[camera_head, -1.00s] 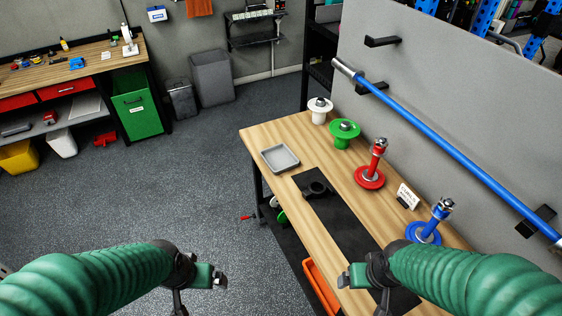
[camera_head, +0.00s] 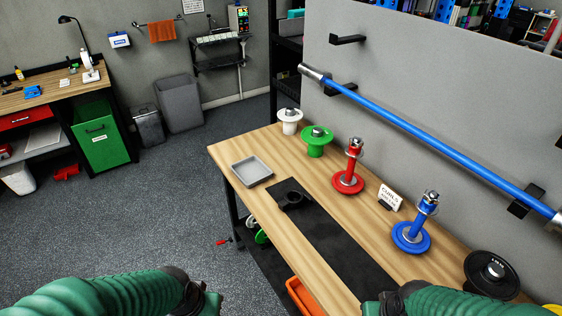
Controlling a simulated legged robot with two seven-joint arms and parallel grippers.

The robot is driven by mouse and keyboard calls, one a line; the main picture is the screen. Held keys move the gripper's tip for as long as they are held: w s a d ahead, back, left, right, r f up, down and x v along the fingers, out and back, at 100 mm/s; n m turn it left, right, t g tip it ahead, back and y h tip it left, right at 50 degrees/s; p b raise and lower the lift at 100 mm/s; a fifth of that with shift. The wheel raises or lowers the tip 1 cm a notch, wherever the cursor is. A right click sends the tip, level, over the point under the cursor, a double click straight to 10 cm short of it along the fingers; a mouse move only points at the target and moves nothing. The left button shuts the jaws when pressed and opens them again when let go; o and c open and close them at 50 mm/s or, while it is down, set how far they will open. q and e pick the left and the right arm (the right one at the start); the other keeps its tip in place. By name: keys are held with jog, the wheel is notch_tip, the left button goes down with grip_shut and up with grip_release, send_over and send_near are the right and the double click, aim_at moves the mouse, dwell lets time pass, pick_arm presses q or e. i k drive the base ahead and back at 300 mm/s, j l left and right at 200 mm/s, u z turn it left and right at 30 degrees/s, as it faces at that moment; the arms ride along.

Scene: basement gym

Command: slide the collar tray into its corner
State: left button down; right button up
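The grey collar tray (camera_head: 251,172) is shallow, square and empty. It lies on the wooden bench top (camera_head: 226,150) close to its left edge, nearer me than the far-left corner, just left of the black mat. My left gripper (camera_head: 208,302) is low in the picture, left of the bench and well apart from the tray. My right gripper (camera_head: 371,308) is at the bottom edge, in front of the bench's near part. Both grippers are partly cut off by the frame, and their fingers do not show clearly.
A black mat (camera_head: 335,245) with a black holder (camera_head: 292,196) lies by the tray. White (camera_head: 289,124), green (camera_head: 316,147), red (camera_head: 348,182) and blue (camera_head: 412,238) plate stands and a black plate (camera_head: 491,273) line the wall side. A card (camera_head: 390,197) stands among them.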

aim_at(251, 171)
jog(key=i+j+z, duration=0.2)
jog(key=z, duration=0.3)
jog(key=i+j+z, duration=0.1)
jog(key=j+z, duration=0.15)
jog(key=z, duration=0.2)
jog(key=i+j+z, duration=0.1)
jog(key=j+z, duration=0.25)
jog(key=z, duration=0.15)
jog(key=j+z, duration=0.3)
jog(key=z, duration=0.15)
jog(key=j+z, duration=0.1)
jog(key=j, duration=0.7)
jog(key=j+z, duration=0.15)
jog(key=j, duration=0.7)
jog(key=k+j+z, duration=0.1)
jog(key=j, duration=0.65)
jog(key=k+j, duration=0.05)
